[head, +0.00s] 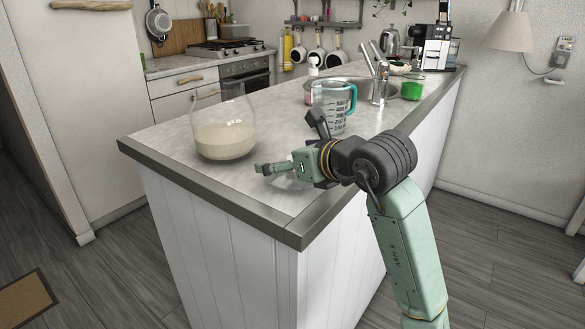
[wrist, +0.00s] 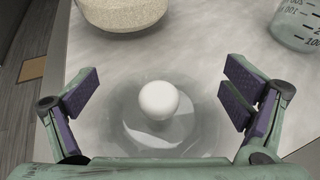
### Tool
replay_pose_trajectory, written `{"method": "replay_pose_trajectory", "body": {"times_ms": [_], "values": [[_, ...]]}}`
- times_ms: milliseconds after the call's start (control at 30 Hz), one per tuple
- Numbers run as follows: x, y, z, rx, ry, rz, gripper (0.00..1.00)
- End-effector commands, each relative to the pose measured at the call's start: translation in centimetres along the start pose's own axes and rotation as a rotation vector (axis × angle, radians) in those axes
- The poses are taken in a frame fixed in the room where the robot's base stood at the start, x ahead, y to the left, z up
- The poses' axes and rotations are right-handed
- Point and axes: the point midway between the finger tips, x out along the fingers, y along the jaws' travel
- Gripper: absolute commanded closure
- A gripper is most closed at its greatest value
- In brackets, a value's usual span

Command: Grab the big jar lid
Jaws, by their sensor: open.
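The big jar lid (wrist: 158,130) is a round clear glass disc with a white ball knob (wrist: 158,100), lying flat on the counter in the wrist view. My gripper (wrist: 160,88) is open, with its purple-padded fingers on either side of the knob and apart from it. In the head view my gripper (head: 287,146) is low over the near part of the counter, and the arm mostly hides the lid there. A large glass jar (head: 225,140) with pale grainy contents stands to the left; its lower part shows at the top of the wrist view (wrist: 122,12).
A measuring jug (head: 332,108) with a teal handle stands just behind my gripper. A soap bottle (head: 311,82), a sink with a tap (head: 378,72) and a green cup (head: 412,88) are farther back. The counter's front edge (head: 225,205) is close; the counter's near left is clear.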

Motion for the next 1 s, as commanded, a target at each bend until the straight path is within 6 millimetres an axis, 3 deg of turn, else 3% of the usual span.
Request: {"method": "replay_pose_trajectory", "body": {"times_ms": [200,433,1000], "values": [[2.1,0.0,0.1,0.0,0.0,0.001,0.06],[2.2,0.0,0.0,0.0,0.0,0.0,0.06],[2.2,0.0,0.0,0.0,0.0,0.0,0.44]]}}
